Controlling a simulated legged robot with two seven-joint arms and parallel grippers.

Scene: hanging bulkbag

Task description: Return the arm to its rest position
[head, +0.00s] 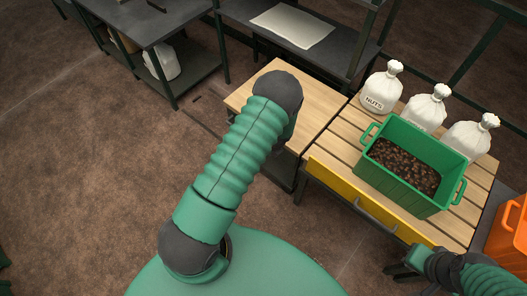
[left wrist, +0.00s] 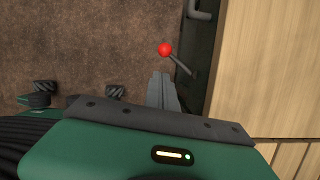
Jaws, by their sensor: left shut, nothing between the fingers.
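My left arm (head: 240,150) rises from the lower middle of the head view and bends at a dark joint over the plain wooden tabletop. Its gripper is hidden there behind the arm. In the left wrist view my left gripper (left wrist: 163,91) is shut and empty. Its fingers point toward a red ball knob (left wrist: 165,49) on a short dark lever, beside the edge of a wooden top. I cannot tell whether they touch the knob. My right arm (head: 470,272) shows at the lower right, with dark gripper parts (head: 408,262) near the slatted table; its jaws are unclear.
The slatted table (head: 338,137) holds a green crate (head: 408,200) of brown pieces and three tied white sacks (head: 380,88). A yellow drawer front (head: 350,192) faces me. A dark workbench (head: 150,22) stands at the back left. An orange bin (head: 510,225) is at right. The brown floor at left is clear.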

